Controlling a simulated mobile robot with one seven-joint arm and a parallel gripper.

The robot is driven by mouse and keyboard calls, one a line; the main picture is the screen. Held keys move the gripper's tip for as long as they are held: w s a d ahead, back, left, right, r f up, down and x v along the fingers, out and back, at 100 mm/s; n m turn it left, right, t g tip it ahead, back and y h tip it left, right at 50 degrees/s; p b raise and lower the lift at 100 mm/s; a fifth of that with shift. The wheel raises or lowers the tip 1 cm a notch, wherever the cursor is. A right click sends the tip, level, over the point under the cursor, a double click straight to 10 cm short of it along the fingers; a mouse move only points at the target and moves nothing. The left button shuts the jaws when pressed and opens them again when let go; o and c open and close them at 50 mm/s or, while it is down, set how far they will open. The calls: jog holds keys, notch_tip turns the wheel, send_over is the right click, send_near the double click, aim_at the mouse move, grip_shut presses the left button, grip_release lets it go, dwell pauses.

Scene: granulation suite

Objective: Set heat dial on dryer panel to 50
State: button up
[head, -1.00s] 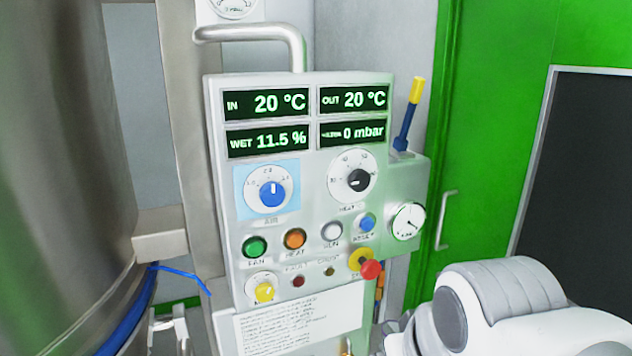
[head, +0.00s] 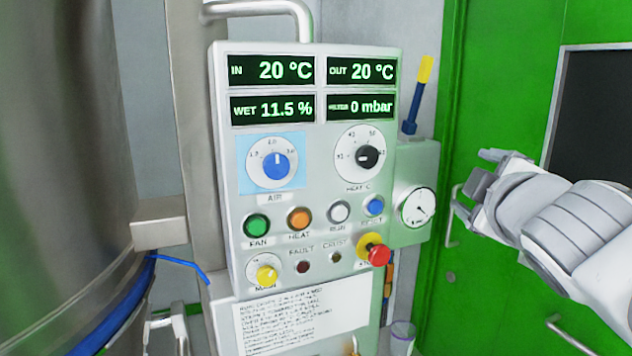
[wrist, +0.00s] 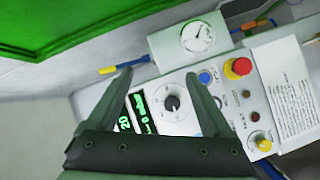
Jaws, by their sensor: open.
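The dryer panel (head: 318,205) is a light grey box in the middle of the head view. Its heat dial (head: 368,157) is a black knob on a white round scale, upper right, below the OUT and mbar displays. The 50 mark sits at the scale's upper right; I cannot read the knob's pointer surely. My gripper (head: 474,183) is open and empty, right of the panel and apart from it. In the wrist view the heat dial (wrist: 172,103) shows between the two fingers of my gripper (wrist: 159,75), beyond them.
The blue air dial (head: 276,165) is left of the heat dial. Below are several coloured buttons and a red emergency knob (head: 379,255) that sticks out. A gauge (head: 417,208) and a yellow-blue stick (head: 417,95) are on the right side. A steel vessel (head: 70,150) stands left.

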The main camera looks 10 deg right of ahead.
notch_tip(320, 180, up, 2)
jog(key=w+a+r+n+t+y+b, duration=0.1)
jog(key=a+n+t+y+b, duration=0.2)
jog(key=n, duration=0.7)
jog(key=n+g+y+b, duration=0.1)
jog(key=n+y+b, duration=0.65)
jog(key=n, duration=0.25)
send_near(370, 157)
jog(key=shift+h, duration=0.45)
jog(key=x, duration=0.9)
jog(key=shift+a+r, duration=0.1)
jog(key=shift+a, duration=0.15)
grip_shut()
